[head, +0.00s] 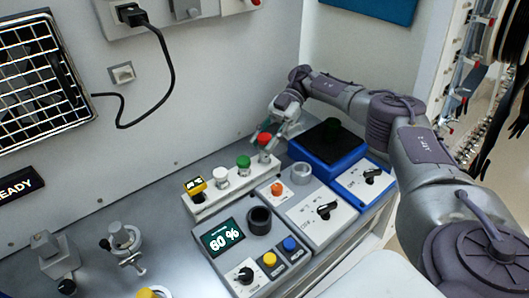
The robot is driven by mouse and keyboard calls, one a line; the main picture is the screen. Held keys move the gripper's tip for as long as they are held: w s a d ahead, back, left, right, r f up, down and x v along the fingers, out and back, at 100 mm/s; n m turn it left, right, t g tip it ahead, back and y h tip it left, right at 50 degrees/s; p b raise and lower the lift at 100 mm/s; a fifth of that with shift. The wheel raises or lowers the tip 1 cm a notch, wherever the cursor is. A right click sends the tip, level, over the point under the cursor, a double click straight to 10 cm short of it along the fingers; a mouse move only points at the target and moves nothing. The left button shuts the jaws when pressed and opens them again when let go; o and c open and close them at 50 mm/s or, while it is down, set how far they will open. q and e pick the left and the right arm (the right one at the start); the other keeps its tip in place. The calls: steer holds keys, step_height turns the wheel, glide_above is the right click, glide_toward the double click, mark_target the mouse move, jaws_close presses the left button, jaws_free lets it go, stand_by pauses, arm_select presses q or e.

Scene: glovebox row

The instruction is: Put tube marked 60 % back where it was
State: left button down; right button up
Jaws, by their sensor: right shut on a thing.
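My right gripper (275,127) reaches in from the right and is shut on the red-capped tube (264,141) at the right end of a pale rack (209,205). The tube stands about upright at the rack; whether its foot is seated in a hole is hidden. A green-capped tube (243,163), a white-capped tube (221,175) and a yellow-topped piece with a small dark label (195,186) stand along the rack to the left. No mark is readable on the held tube. My left gripper is out of view.
In front of the rack is a grey device with a percentage display (222,237), a dark round well (259,220), a knob and coloured buttons. A blue-framed black-topped unit (327,144) stands right of the rack. Metal fittings (122,239) stand at left.

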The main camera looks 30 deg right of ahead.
mark_target(265, 153)
steer(key=shift+w+f, duration=0.1)
steer(key=shift+f, duration=1.9)
steer(key=shift+f, duration=0.15)
steer(key=o, duration=1)
